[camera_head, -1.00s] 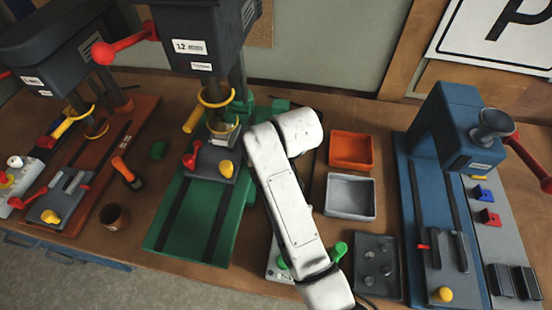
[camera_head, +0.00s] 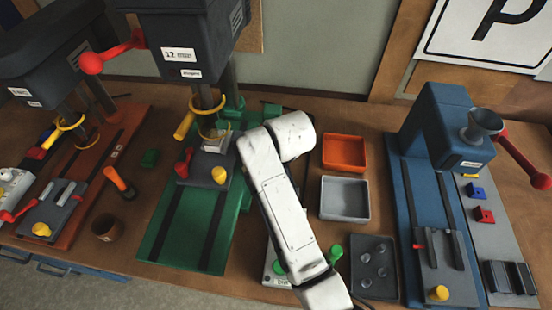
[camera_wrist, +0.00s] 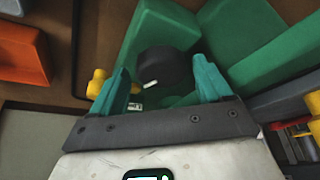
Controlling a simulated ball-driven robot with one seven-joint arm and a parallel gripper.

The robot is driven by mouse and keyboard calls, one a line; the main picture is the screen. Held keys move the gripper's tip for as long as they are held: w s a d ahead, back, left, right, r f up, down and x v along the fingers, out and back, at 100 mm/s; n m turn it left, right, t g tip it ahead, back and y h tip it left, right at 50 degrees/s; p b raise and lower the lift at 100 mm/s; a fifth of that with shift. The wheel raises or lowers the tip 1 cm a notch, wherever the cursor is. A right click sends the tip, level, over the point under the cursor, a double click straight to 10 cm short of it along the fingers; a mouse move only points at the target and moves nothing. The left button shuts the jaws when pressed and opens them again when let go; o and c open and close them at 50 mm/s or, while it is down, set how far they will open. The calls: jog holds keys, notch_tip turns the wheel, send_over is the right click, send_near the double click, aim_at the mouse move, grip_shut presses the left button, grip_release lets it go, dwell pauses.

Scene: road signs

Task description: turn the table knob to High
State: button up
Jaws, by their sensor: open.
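A round black knob (camera_wrist: 165,68) with a short white mark on its rim shows in the wrist view, among green machine parts. My gripper (camera_wrist: 160,72) is open, with one teal finger on each side of the knob; I cannot tell whether they touch it. A small white label (camera_wrist: 135,105) shows beside the left finger, its text too small to read. In the head view my white arm hides the knob and my gripper, reaching to the right side of the green drill press base (camera_head: 163,250).
Yellow handles (camera_wrist: 98,82) stand close left of my gripper in the wrist view. An orange tray (camera_head: 344,168) and a grey tray (camera_head: 345,213) lie right of my arm. A blue press (camera_head: 435,125) stands further right. A dark plate with pegs (camera_head: 374,290) lies at the front.

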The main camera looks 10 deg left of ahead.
jog(key=n+y, duration=0.1)
jog(key=n, duration=0.2)
jog(key=shift+a+g, duration=0.15)
jog(key=shift+g, duration=0.25)
jog(key=n+g, duration=0.1)
jog(key=n, duration=0.3)
jog(key=shift+w+y, duration=0.1)
jog(key=shift+y, duration=0.3)
jog(key=n+g, duration=0.1)
jog(key=n, duration=0.1)
jog(key=n+g, duration=0.1)
jog(key=n, duration=0.1)
jog(key=shift+w+d, duration=0.15)
jog(key=shift+d, duration=0.05)
jog(key=n+g+b, duration=0.1)
jog(key=n, duration=0.2)
jog(key=v, duration=1)
jog(key=shift+w+r+n+p, duration=0.25)
jog(key=shift+r+n+p, duration=0.1)
jog(key=shift+n+p, duration=0.1)
